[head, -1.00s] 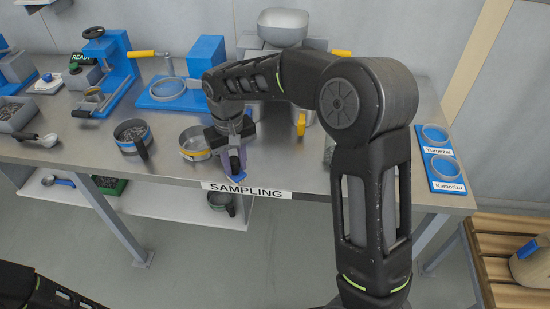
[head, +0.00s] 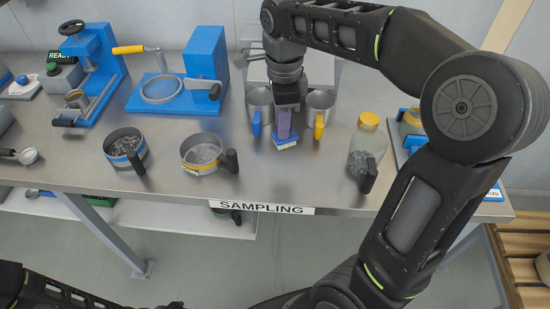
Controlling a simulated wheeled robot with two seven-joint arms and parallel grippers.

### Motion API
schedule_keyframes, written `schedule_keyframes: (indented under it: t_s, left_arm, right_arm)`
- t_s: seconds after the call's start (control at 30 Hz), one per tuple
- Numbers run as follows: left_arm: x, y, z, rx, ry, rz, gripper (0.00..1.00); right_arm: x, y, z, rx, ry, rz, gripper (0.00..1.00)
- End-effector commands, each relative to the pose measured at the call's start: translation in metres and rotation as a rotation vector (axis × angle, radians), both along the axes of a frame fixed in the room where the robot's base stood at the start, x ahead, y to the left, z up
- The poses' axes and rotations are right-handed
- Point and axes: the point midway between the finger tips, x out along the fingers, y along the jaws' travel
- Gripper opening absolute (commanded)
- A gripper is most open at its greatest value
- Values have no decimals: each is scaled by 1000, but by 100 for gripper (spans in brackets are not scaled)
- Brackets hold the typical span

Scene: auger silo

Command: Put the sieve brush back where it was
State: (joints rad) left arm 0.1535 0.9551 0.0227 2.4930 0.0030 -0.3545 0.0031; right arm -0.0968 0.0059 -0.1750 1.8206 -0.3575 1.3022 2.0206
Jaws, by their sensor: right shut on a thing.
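The sieve brush (head: 285,139) has a purple-grey handle, a blue block and pale bristles underneath. My right gripper (head: 286,106) is shut on its handle from above and holds it upright, bristles down. It is between two metal mugs, one with a blue handle (head: 258,112) and one with a yellow handle (head: 320,108). I cannot tell whether the bristles touch the steel bench (head: 330,185). Of my left arm only dark links show at the lower left; its gripper is out of view.
A yellow-banded sieve (head: 202,153) and a blue-banded sieve with dark grains (head: 125,147) stand to the left. A yellow-lidded jar (head: 367,140) stands to the right, close to my right arm. The bench front near the SAMPLING label (head: 262,208) is clear.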

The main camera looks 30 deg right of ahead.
Motion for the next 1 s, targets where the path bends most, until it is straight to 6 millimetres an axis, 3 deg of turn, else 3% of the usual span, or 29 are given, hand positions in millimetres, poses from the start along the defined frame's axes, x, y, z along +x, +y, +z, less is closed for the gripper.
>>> schedule_keyframes:
  t_s: [0.13,0.47,0.8,1.0]
  left_arm:
    - [0,0,-1,-1,0,0,36]
    - [0,0,0,0,0,0,36]
    - [-1,0,4,1,1,1,36]
    - [-1,0,4,2,3,0,36]
  right_arm:
    - [-5,-4,2,1,-1,-84,0]
    - [-5,-3,-1,0,1,-85,0]
    - [-6,-3,-53,1,4,-83,0]
    - [-4,-3,-61,0,-1,-83,0]
